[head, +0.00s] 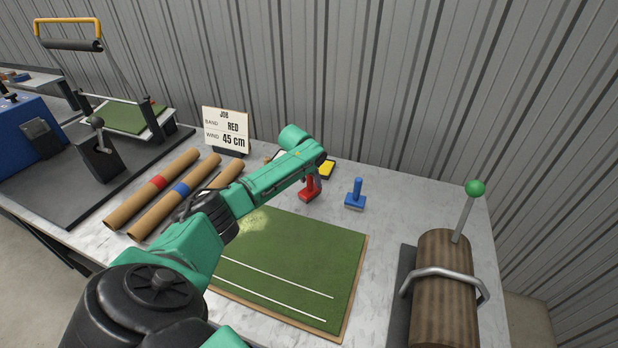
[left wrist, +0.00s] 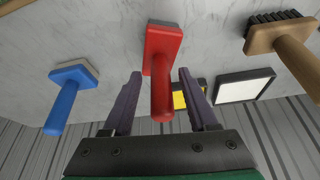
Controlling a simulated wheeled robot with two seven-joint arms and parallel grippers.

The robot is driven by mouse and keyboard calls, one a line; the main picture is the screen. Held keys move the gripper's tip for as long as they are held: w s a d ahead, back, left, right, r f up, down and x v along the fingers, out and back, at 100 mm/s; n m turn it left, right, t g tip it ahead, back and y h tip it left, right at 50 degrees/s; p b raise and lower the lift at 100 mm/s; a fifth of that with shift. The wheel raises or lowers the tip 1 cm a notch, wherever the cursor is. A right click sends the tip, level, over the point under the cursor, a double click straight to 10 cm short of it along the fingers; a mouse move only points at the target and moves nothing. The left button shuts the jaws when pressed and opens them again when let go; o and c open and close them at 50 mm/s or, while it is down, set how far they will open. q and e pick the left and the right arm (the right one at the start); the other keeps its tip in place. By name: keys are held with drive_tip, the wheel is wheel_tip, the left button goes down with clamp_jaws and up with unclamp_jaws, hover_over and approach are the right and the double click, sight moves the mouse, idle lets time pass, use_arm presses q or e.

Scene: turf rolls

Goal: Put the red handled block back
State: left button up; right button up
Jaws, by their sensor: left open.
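The red handled block (head: 308,194) stands on the table just behind the green turf. My left gripper (head: 317,170) is over it, and my arm and wrist partly hide its handle in the head view. In the left wrist view the red block (left wrist: 162,48) is between the two spread fingers of my left gripper (left wrist: 160,74). Gaps show on both sides of its handle, so the fingers are open around it and not closed on it. A blue handled block (head: 356,196) stands to the right; it also shows in the left wrist view (left wrist: 66,92). My right gripper is out of view.
A brown brush (left wrist: 280,40), a yellow pad (left wrist: 181,100) and a white pad (left wrist: 243,88) lie close by. A green turf mat (head: 300,255) lies in front. Cardboard tubes (head: 165,190) and a job card (head: 226,130) are left; a wooden roller (head: 445,290) is right.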

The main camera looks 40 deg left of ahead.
use_arm(q)
drive_tip(key=b+v, duration=0.1)
drive_tip(key=v, duration=1.1)
